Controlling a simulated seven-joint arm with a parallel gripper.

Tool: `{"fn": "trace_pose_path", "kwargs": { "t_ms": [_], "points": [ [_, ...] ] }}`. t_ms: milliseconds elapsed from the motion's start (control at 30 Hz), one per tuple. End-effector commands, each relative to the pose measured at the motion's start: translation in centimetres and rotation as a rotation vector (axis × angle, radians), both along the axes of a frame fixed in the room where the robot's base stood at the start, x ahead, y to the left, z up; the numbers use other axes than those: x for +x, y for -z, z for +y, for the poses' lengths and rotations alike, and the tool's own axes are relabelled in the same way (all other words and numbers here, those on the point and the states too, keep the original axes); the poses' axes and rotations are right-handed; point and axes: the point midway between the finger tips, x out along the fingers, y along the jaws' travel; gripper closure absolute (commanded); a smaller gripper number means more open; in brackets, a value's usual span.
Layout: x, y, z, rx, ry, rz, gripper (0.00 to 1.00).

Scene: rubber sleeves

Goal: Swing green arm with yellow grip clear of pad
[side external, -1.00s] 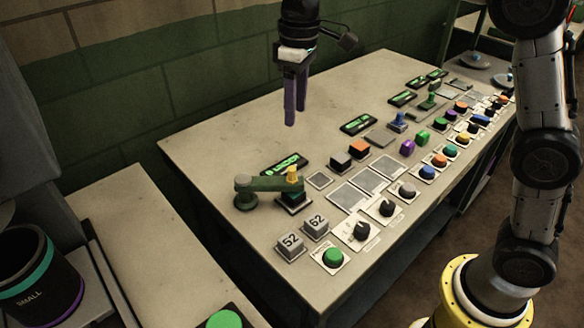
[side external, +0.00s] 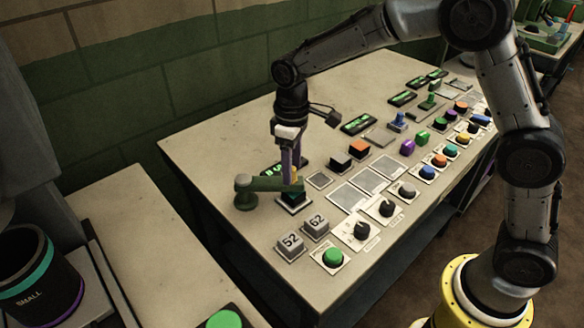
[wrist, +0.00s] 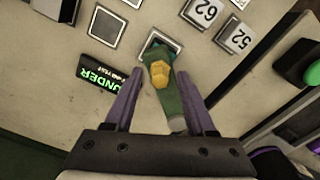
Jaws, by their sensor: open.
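The green arm (side external: 262,184) extends from a round pivot post at the left end of the console, and its free end lies over a small square pad (side external: 293,203). The arm also shows in the wrist view (wrist: 168,98), covering much of the pad (wrist: 153,45). The yellow grip (wrist: 160,76) stands up on the arm; in the side view it is mostly hidden behind my fingers. My gripper (side external: 291,180) points down at the grip. In the wrist view my gripper (wrist: 158,85) is open, with one purple finger on each side of the grip and gaps visible on both sides.
A display (wrist: 103,76) lies beside the pad. Blocks marked 52 (side external: 290,244) and 62 (side external: 316,226) and a green button (side external: 333,257) stand in front. More buttons and knobs run along the console to the right. The back-left tabletop is bare.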

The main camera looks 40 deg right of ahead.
Motion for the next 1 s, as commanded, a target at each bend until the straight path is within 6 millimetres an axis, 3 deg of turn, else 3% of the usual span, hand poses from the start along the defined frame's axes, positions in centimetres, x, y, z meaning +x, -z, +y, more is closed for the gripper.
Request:
{"fn": "trace_pose_path", "kwargs": {
  "t_ms": [400,700,1000],
  "points": [
    [-0.03,0.84,0.0,0.0,0.0,0.0,0.45],
    [-0.01,0.8,0.0,0.0,0.0,0.0,0.99],
    [0.0,0.78,0.01,0.0,0.0,-0.001,1.0]
  ]
}}
